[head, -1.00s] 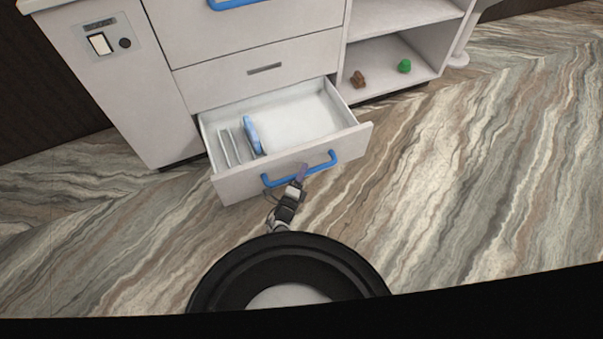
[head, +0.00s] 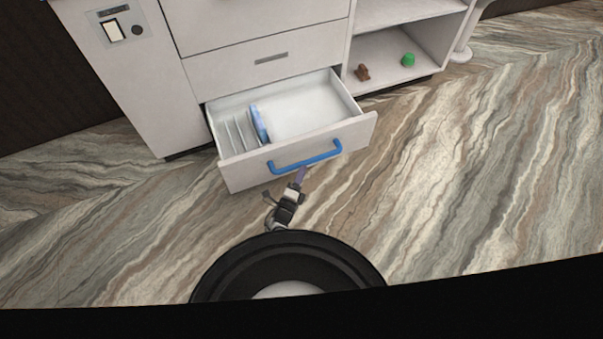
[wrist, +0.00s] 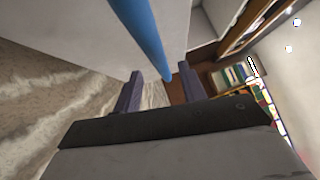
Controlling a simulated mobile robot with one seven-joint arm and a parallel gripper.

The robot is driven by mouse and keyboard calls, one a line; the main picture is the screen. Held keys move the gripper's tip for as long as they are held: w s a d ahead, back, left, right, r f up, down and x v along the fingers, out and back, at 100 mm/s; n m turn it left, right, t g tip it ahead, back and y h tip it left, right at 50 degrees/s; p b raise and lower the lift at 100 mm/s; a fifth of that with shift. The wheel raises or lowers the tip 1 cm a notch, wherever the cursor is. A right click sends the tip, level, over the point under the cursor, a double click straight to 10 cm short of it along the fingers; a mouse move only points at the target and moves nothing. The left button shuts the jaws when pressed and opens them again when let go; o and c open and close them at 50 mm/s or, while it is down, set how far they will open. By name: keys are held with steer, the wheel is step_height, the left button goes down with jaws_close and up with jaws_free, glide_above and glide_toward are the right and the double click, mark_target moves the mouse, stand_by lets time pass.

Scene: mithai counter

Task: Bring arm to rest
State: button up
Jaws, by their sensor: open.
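My gripper (head: 299,178) is just in front of the open bottom drawer (head: 300,160), close to its blue handle (head: 306,157). In the wrist view the two fingers of my gripper (wrist: 160,90) are spread apart with nothing between them. The blue handle (wrist: 145,35) runs down from the top of the wrist view, beyond the fingertips. A light blue item (head: 259,123) stands in the drawer beside thin dividers at its left.
A white cabinet (head: 128,90) fills the back. An open shelf on the right holds a brown object (head: 362,72) and a green object (head: 408,60). The marbled floor (head: 480,170) is clear on the right and on the left.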

steer(key=shift+v, duration=0.85)
steer(key=shift+d, duration=0.1)
